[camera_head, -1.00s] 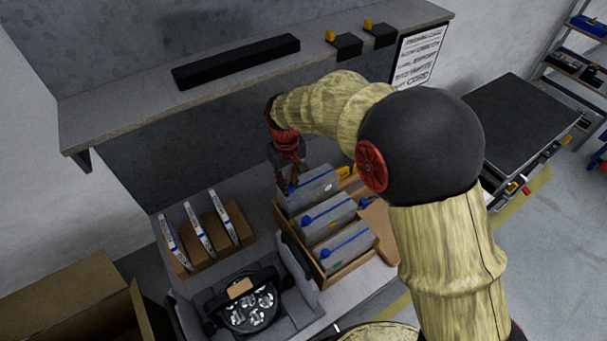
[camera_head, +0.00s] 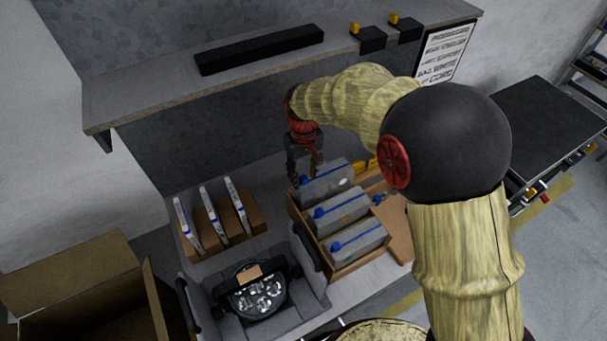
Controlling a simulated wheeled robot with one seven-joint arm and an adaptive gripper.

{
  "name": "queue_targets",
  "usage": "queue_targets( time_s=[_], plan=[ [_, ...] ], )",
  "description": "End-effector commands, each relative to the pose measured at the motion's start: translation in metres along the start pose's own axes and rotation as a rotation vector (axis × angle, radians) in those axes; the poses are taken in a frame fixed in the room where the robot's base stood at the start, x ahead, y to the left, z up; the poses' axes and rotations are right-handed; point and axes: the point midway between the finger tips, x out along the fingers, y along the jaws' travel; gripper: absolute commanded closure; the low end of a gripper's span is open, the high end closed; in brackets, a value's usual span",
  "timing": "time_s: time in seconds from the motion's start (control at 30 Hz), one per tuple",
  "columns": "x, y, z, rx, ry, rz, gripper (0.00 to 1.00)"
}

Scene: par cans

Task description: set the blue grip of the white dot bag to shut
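The white dot bag (camera_head: 330,188) is the rearmost of three grey bags standing in a wooden tray (camera_head: 345,268). A pale round dot shows on its face, toward the right. Its blue grip (camera_head: 308,181) shows at the upper left end of the bag, by a blue strip. My gripper (camera_head: 305,178) points down at that end, close to the blue grip. Its two dark fingers look apart, with nothing seen between them. Whether a finger touches the grip cannot be told at this size.
The middle bag (camera_head: 340,211) and front bag (camera_head: 357,243) also carry blue strips. A par can (camera_head: 255,295) lies in a grey holder in front. White-and-blue packs (camera_head: 212,216) stand at left. A grey shelf (camera_head: 160,95) overhangs behind. An open carton (camera_head: 85,270) stands front left.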

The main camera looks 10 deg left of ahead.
Motion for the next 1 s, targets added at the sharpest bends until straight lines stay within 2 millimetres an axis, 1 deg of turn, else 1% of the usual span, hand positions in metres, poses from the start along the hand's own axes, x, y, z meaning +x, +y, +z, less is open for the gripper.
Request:
queue_targets(
  time_s=[0.17,0.4,0.5,0.6,0.77,1.0],
  plan=[
    [-0.023,0.0,-0.002,0.0,0.006,0.001,0.64],
    [-0.072,0.0,-0.001,0.0,0.005,0.001,0.64],
    [-0.09,0.0,-0.001,0.0,0.003,0.0,0.64],
    [-0.103,0.0,-0.001,0.0,0.002,0.0,0.64],
    [-0.116,0.0,-0.001,0.0,0.001,0.0,0.64],
    [-0.118,0.0,0.0,0.0,0.0,0.0,0.64]
  ],
)
